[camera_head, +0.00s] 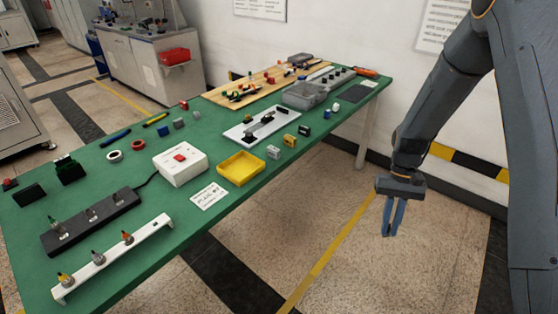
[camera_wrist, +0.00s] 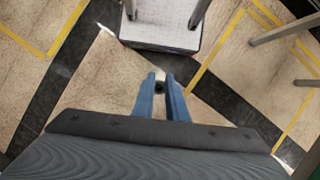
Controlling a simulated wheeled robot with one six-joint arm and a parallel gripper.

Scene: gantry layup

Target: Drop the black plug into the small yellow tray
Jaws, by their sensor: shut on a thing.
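The small yellow tray (camera_head: 241,168) lies on the green table near its front edge, to the right of a white box with a red button. It looks empty. My gripper (camera_head: 390,234) hangs off the table to the right, over the open floor and pointing down, well apart from the tray. In the wrist view my gripper's blue fingers (camera_wrist: 159,78) are close together on a small dark thing, the black plug (camera_wrist: 159,87).
The white button box (camera_head: 180,164) and a printed card (camera_head: 208,196) flank the tray. Small grey (camera_head: 273,152) and yellow (camera_head: 289,141) blocks lie right of it. The floor between table and my arm is clear.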

